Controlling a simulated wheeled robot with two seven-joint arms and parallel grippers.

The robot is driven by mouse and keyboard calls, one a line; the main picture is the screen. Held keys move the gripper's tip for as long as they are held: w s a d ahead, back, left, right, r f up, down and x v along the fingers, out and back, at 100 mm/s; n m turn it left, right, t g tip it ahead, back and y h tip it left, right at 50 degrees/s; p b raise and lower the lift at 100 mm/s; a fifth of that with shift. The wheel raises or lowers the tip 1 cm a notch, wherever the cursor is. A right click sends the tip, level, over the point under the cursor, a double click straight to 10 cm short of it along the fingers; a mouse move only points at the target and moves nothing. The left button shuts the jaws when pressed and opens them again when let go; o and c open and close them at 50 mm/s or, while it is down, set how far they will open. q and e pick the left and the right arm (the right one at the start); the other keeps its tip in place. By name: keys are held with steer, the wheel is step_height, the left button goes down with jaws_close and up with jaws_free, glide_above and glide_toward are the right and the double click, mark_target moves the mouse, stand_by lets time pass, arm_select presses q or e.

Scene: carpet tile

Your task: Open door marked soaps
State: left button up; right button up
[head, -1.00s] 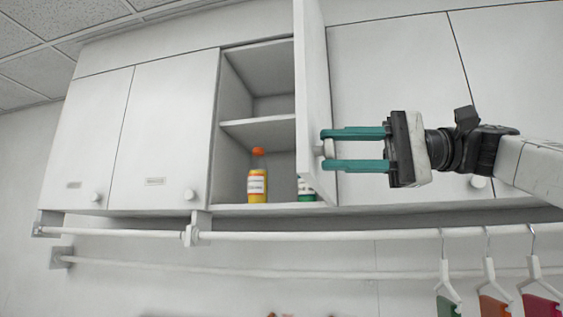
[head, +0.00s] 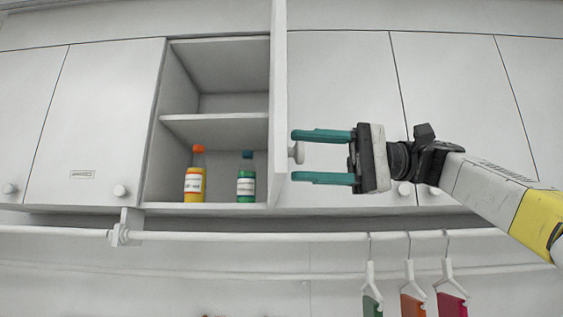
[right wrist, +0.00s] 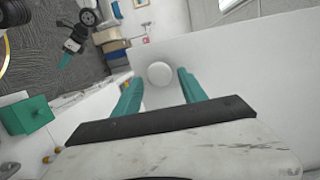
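A white cabinet door (head: 280,100) stands swung out, nearly edge-on in the head view; its marking cannot be read. Its round white knob (head: 298,152) faces right. My right gripper (head: 293,156) is open, with its teal fingers above and below the knob. In the right wrist view the knob (right wrist: 160,74) sits between the spread fingers, with a visible gap to each. Behind the door, the open compartment holds a yellow bottle with an orange cap (head: 195,178) and a green bottle (head: 246,180). What looks like my left gripper (right wrist: 66,60) shows small in the right wrist view; its opening is unclear.
Closed white doors (head: 95,130) flank the compartment; one has a small label plate (head: 82,174), too small to read. A white rail (head: 200,236) runs below the cabinets. Several coloured items hang on white hangers (head: 408,280) at lower right. A shelf (head: 215,128) divides the compartment.

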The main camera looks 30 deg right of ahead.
steer(key=shift+s+a, duration=0.1)
steer(key=shift+s, duration=0.05)
steer(key=v, duration=0.8)
stand_by(0.6)
